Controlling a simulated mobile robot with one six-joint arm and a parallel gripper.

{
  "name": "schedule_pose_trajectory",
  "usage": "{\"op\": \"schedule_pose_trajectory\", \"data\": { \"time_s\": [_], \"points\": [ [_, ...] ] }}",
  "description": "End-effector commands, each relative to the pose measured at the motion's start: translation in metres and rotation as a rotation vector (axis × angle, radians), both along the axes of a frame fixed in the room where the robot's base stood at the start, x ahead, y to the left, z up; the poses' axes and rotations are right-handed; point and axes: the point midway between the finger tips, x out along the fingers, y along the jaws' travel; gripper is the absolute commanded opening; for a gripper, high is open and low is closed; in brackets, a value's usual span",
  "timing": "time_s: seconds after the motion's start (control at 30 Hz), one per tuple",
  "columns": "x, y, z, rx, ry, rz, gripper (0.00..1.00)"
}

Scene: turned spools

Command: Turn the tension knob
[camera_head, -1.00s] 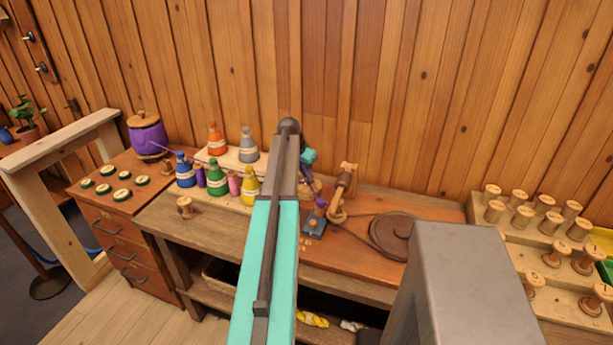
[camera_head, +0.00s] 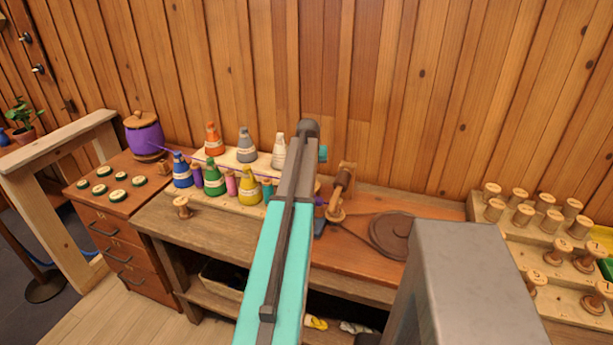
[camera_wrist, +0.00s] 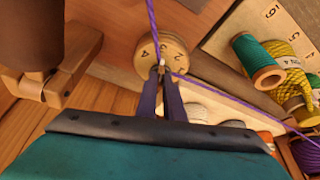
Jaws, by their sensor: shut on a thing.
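The tension knob (camera_wrist: 147,56) is a round wooden disc with dark numerals around its face, at the top middle of the wrist view. My gripper (camera_wrist: 161,74) has its two dark purple fingers closed together at the knob's centre, on a small pale part there. The fingers cover the lower part of the face. A purple thread (camera_wrist: 153,22) comes down from the top, passes by the knob and runs off to the lower right. In the head view my own arm hides the knob and the fingers.
Wooden winder (camera_head: 340,190) and a dark wheel (camera_head: 391,235) stand on the bench right of my arm. Coloured cone spools (camera_head: 211,177) stand left. A teal spool (camera_wrist: 257,62) and a yellow spool (camera_wrist: 287,72) lie close right of the fingers in the wrist view.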

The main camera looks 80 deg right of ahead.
Motion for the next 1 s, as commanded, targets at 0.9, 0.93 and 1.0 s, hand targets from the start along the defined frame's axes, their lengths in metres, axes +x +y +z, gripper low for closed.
{"op": "schedule_pose_trajectory", "data": {
  "time_s": [0.9, 0.93, 1.0],
  "points": [
    [-0.0001, -0.0009, 0.0009, -0.002, -0.002, 0.083, 0.27],
    [-0.0002, -0.0009, 0.0008, -0.002, -0.002, 0.083, 0.27],
    [-0.0003, -0.0009, 0.0007, -0.001, -0.001, 0.082, 0.27]
  ]
}}
